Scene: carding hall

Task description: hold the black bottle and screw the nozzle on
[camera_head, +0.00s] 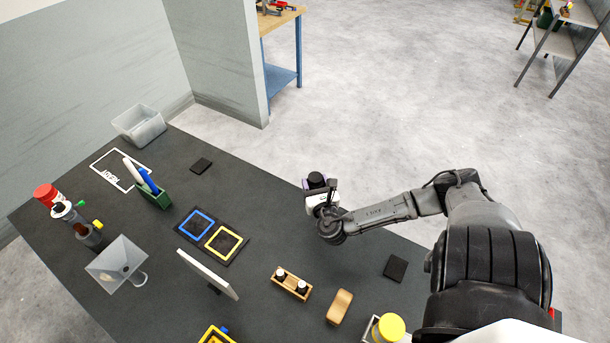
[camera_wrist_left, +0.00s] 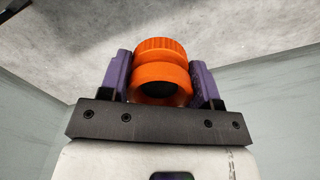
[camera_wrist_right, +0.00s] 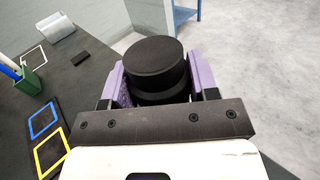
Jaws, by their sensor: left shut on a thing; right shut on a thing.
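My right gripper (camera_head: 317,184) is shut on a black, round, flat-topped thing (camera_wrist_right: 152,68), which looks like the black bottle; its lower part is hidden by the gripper. It also shows small in the head view (camera_head: 316,178), held out near the table's far right edge. In the left wrist view my left gripper (camera_wrist_left: 162,88) is shut on an orange, round thing (camera_wrist_left: 161,71) with a ribbed band, which may be the nozzle; no spout shows. The left gripper is not in the head view. The black and orange things do not appear together in any view.
The dark table (camera_head: 150,245) carries blue (camera_head: 183,232) and yellow (camera_head: 240,238) square frames, a tilted panel (camera_head: 207,272), a wooden holder (camera_head: 290,291) with small bottles, a wooden block (camera_head: 339,306), a clear hopper (camera_head: 117,262) and a green pen holder (camera_head: 155,198). Open floor lies beyond.

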